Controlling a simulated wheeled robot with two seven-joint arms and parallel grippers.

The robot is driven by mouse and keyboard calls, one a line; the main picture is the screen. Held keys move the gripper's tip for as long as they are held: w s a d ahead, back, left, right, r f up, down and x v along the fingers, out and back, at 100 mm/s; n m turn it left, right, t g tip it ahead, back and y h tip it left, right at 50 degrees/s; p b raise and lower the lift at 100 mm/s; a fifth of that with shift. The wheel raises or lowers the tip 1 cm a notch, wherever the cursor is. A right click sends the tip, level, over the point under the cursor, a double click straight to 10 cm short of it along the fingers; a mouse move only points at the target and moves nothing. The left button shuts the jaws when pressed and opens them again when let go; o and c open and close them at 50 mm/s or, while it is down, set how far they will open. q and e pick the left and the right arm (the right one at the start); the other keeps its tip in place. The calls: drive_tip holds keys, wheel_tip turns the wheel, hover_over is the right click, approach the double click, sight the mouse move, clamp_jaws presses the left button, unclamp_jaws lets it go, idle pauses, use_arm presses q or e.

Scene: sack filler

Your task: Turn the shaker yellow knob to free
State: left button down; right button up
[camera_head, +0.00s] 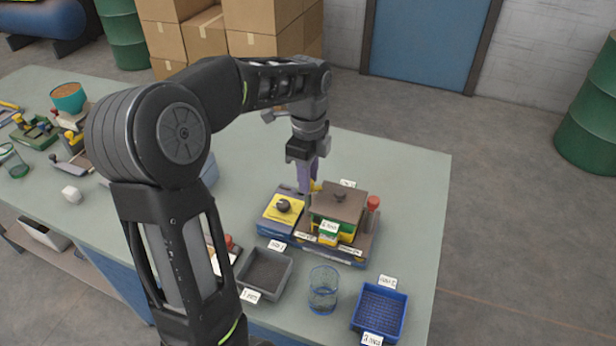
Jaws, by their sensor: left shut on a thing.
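The shaker (338,206) stands on the table with a brown lid, a green and yellow body and a red knob (373,202) at its right. My left gripper (308,184) points down at the shaker's back left corner. Its purple fingers are shut on the yellow knob (316,186), of which only a small part shows beside the fingertips. The knob's exact setting cannot be read. My right gripper is not in view.
A yellow box with a black dial (283,206) stands just left of the shaker. A grey tray (264,272), a clear glass (323,290) and a blue tray (379,312) stand in front. The table (415,190) is bare to the right.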

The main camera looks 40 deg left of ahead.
use_arm(q)
drive_tip(key=n, duration=0.4)
drive_tip(key=shift+n, duration=0.3)
drive_tip(key=n, duration=0.5)
drive_tip(key=shift+b, duration=0.3)
drive_tip(key=c, duration=1.2)
unclamp_jaws()
drive_tip(key=shift+o, duration=0.2)
drive_tip(key=shift+r, duration=0.1)
wheel_tip(320, 180, up, 8)
drive_tip(key=shift+f, duration=0.15)
drive_tip(key=shift+f, duration=0.1)
